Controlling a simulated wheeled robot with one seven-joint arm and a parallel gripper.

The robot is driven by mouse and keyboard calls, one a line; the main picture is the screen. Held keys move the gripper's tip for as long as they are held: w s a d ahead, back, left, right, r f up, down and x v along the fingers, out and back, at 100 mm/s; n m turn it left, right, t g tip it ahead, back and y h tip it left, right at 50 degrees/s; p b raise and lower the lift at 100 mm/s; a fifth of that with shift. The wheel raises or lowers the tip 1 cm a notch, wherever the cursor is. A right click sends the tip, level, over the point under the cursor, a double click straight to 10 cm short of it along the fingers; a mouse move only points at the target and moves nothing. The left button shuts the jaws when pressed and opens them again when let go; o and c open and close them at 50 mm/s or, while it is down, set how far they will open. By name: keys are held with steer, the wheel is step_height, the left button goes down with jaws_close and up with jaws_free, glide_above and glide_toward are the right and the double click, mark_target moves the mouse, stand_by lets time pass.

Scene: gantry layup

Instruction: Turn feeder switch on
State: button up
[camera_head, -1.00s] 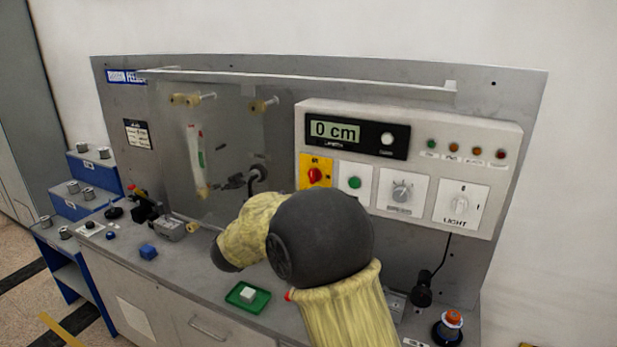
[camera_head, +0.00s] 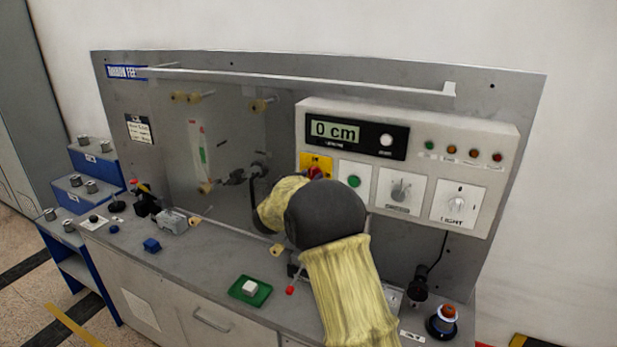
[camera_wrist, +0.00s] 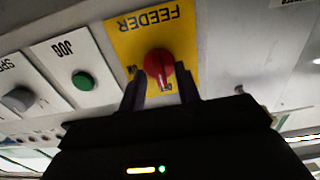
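The feeder switch is a red rotary knob on a yellow plate marked FEEDER. In the wrist view the knob (camera_wrist: 158,64) stands at centre, upside down with its plate (camera_wrist: 135,38). My gripper (camera_wrist: 159,76) is close in front of it, with one dark finger on each side of the knob. The fingers stand apart; whether they touch the knob I cannot tell. In the head view the yellow plate (camera_head: 308,159) and red knob (camera_head: 315,173) show just above my arm, partly covered. My gripper's fingers are hidden there behind my arm. The display (camera_head: 335,130) reads 0 cm.
Right of the feeder plate are a green jog button (camera_head: 354,181), a speed dial (camera_head: 400,190) and a light switch (camera_head: 456,204). Several small lamps (camera_head: 452,150) sit above. A green tray (camera_head: 262,288) with a white block lies on the bench below.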

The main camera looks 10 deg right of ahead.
steer(key=shift+c, duration=0.2)
jaws_close()
